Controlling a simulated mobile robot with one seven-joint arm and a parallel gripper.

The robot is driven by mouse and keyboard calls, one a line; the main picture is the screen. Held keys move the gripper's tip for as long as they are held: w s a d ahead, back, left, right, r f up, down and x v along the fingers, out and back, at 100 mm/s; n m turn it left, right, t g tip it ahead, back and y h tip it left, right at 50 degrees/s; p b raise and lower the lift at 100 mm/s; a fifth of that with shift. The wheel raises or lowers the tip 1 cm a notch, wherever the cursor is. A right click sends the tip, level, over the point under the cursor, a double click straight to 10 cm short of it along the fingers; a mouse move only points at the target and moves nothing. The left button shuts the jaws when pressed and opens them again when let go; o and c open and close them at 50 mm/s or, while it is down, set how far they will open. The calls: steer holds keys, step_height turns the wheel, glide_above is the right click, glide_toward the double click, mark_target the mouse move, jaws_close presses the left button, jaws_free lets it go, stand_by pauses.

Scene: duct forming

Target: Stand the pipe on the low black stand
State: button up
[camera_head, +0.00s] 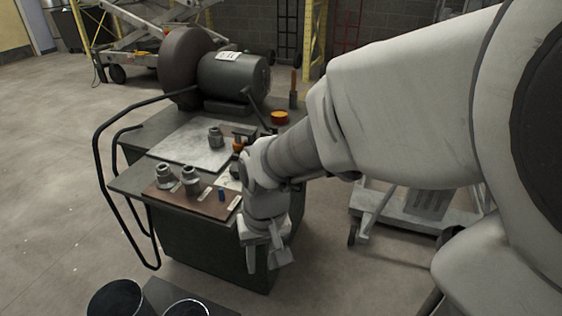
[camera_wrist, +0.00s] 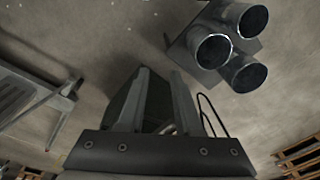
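My gripper (camera_head: 266,264) hangs in front of the dark work cart, its two fingers apart with nothing visible held between them. The gripper's fingers (camera_wrist: 158,100) also show spread in the wrist view. Three dark grey pipes stand close together in the wrist view, with open round ends: a left one (camera_wrist: 213,51), a far one (camera_wrist: 240,15) and a near one (camera_wrist: 244,73). A flat black stand (camera_wrist: 185,57) shows beneath them. In the head view, two pipe mouths (camera_head: 117,298) and part of the black stand (camera_head: 165,293) show at the bottom edge, left of my gripper.
The cart carries a grinder (camera_head: 232,75), metal fittings (camera_head: 191,180) and a brown board (camera_head: 165,195). Its black tube handle (camera_head: 99,150) juts left. A wheeled grey base (camera_head: 415,208) stands to the right. The floor at left is clear.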

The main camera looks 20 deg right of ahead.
steer(key=s+d+r+t, duration=0.2)
steer(key=r, duration=0.4)
steer(key=s+d+r+n+t, duration=0.1)
steer(key=s+d+r+t, duration=0.1)
steer(key=r, duration=0.5)
steer(key=shift+s+t+h, duration=0.3)
steer(key=shift+s+t, duration=0.1)
steer(key=shift+s, duration=0.3)
steer(key=shift+d, duration=0.1)
step_height(320, 180, up, 19)
steer(key=p, duration=1.9)
steer(key=shift+r, duration=0.15)
steer(key=shift+d, duration=0.15)
